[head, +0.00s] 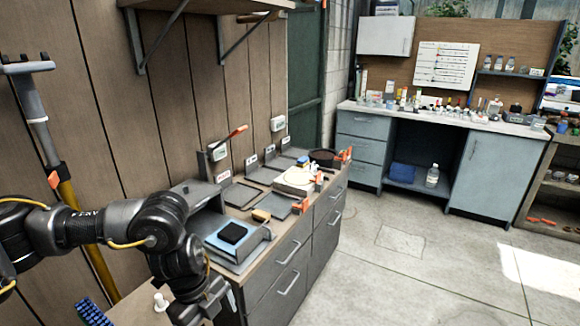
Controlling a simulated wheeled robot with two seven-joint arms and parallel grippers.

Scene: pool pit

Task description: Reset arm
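My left arm comes in from the left and bends down. Its gripper (218,306) is low in the picture, over the near end of the workbench (262,262) and in front of it. The fingertips are dark and partly cut off by the bottom edge, so I cannot tell whether they are open or shut, or whether they hold anything. My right arm and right gripper are not in view.
Close to my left arm are a blue-grey tray with a black block (232,233), a small white knob-like item (160,301) and a blue bristled item (93,313). A yellow-handled pole (88,255) leans by the wall. Open concrete floor (400,285) lies to the right.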

